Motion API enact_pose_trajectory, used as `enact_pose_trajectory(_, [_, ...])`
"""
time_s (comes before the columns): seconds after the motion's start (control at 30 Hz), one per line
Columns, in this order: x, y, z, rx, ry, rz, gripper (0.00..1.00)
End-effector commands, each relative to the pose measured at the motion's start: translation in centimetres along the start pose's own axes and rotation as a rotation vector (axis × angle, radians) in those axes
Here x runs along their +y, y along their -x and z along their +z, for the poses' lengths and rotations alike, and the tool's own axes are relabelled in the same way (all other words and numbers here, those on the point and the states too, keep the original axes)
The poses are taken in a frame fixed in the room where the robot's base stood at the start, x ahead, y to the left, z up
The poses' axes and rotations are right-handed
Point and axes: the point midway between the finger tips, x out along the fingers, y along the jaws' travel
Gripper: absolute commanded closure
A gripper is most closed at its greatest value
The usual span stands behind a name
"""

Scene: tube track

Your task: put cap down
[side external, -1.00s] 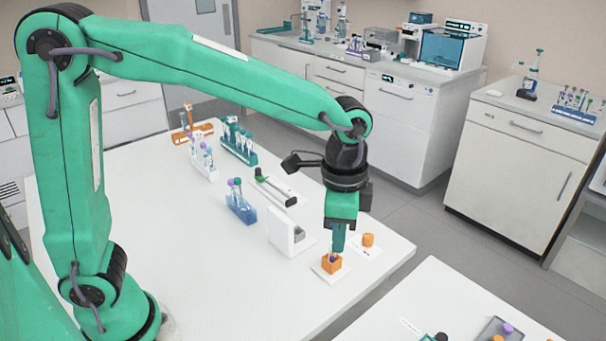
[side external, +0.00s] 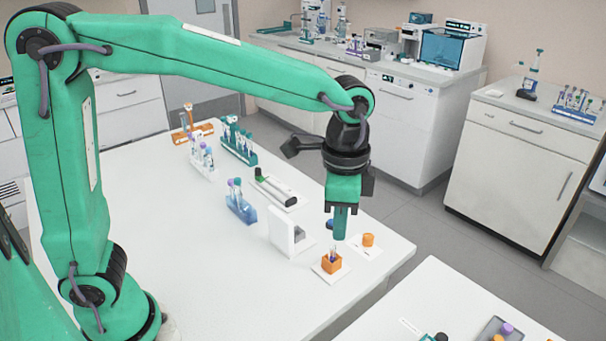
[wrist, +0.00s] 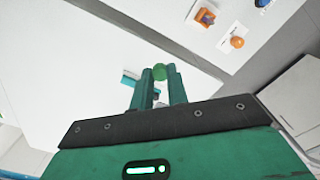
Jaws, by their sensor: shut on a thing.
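My gripper (side external: 341,222) is above the table, higher than the orange block (side external: 331,263). In the wrist view, the fingers are closed around a small round green cap (wrist: 159,72) at their tips. In the side view the fingers mostly hide the cap. A tube (side external: 333,251) stands in the orange block, which sits on a small white card. In the wrist view, the block (wrist: 205,17) is at the top right, apart from the fingers. An orange cap-like piece (side external: 368,240) stands on a white card (side external: 366,251) right of the block and also shows in the wrist view (wrist: 237,41).
A white upright stand (side external: 284,231) is left of the block. A blue tube rack (side external: 241,208), a teal rack (side external: 239,147) and a white rack (side external: 204,161) stand further left. The front left of the table (side external: 200,270) is clear.

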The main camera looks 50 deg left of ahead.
Motion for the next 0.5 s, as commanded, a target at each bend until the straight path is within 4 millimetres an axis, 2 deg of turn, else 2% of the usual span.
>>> enact_pose_trajectory(0.5, [-0.32, -0.01, -0.25, 0.0, 0.012, 0.0, 1.0])
